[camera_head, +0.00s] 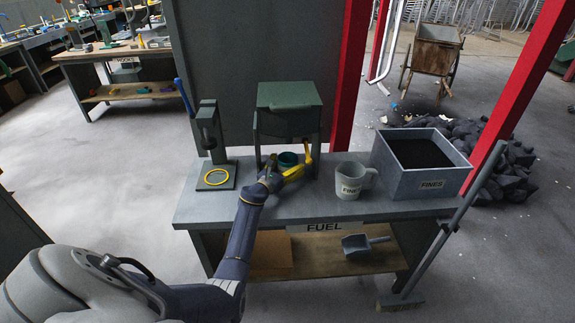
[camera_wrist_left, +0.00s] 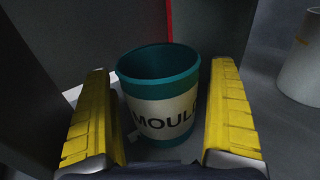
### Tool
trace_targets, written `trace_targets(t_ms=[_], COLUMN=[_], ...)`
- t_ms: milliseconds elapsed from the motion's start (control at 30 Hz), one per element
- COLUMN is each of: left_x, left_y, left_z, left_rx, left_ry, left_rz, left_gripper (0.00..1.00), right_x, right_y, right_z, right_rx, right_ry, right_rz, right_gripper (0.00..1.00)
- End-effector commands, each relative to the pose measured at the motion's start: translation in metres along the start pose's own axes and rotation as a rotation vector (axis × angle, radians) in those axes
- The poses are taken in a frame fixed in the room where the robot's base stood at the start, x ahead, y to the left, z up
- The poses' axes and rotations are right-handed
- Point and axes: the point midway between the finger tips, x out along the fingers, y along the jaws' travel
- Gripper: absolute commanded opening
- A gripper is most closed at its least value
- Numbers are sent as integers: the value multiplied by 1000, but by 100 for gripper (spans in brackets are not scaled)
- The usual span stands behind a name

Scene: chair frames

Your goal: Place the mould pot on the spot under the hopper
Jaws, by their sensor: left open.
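The mould pot (camera_head: 288,159) is a teal pot standing upright on the fuel bench, below the green hopper (camera_head: 289,96) and between its legs. In the left wrist view the mould pot (camera_wrist_left: 158,115) shows a white band lettered "MOULD", and its open top is empty as far as I can see. My left gripper (camera_head: 286,170) is open, with one yellow finger on each side of the pot. Small gaps show between pot and fingers in the left wrist view (camera_wrist_left: 158,140). The spot under the hopper is hidden by the pot and gripper. My right gripper is out of view.
On the fuel bench (camera_head: 255,208), a green press (camera_head: 210,140) with a yellow ring stands left of the hopper. A grey jug (camera_head: 350,180) and a box of black fines (camera_head: 420,185) stand to the right. A scoop (camera_head: 364,243) lies on the lower shelf.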

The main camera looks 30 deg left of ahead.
Motion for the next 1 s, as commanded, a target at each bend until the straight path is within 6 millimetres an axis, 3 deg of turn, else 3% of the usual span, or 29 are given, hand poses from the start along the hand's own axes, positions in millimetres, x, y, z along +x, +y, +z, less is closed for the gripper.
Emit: trace_targets(t_ms=[167, 700, 1000], left_x=[-6, -67, -75], left_y=[1, 1, 0], left_z=[2, 2, 3], left_rx=[1, 2, 0], left_ry=[1, 1, 0], left_rz=[1, 1, 0], left_gripper=[92, 92, 92], right_x=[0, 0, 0], right_y=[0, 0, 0], right_z=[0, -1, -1], right_rx=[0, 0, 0], right_ry=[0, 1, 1], right_rz=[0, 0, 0], right_gripper=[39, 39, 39])
